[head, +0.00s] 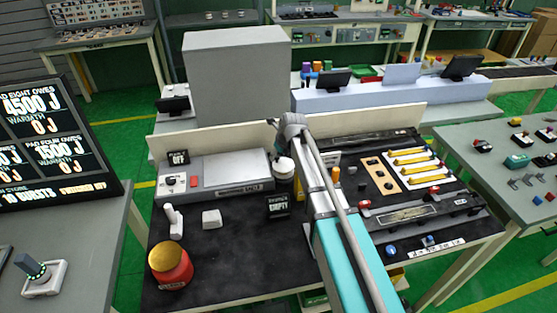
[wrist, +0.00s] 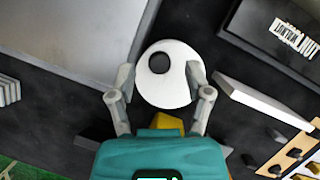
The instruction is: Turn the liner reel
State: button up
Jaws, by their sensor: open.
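A white round disc with a dark off-centre hole (wrist: 181,88), which looks like the liner reel, lies between the fingers of my gripper (wrist: 162,76) in the wrist view. The fingers are apart, one on each side of the disc; I cannot tell whether they touch it. In the head view a white round top (head: 284,166), probably the same reel, stands beside the grey machine box, just left of my arm. My arm hides part of that area, and the fingers are not clear there.
The grey machine (head: 228,174) is close on the left. A small "EMPTY" display (head: 278,204) stands in front of the reel. A tray with yellow bars (head: 415,168) is to the right. A red drum with a gold top (head: 170,262) stands front left. The dark mat between is mostly clear.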

jog(key=shift+w+a+f, duration=0.1)
jog(key=shift+f, duration=0.3)
jog(key=shift+c, duration=0.3)
grip_shut()
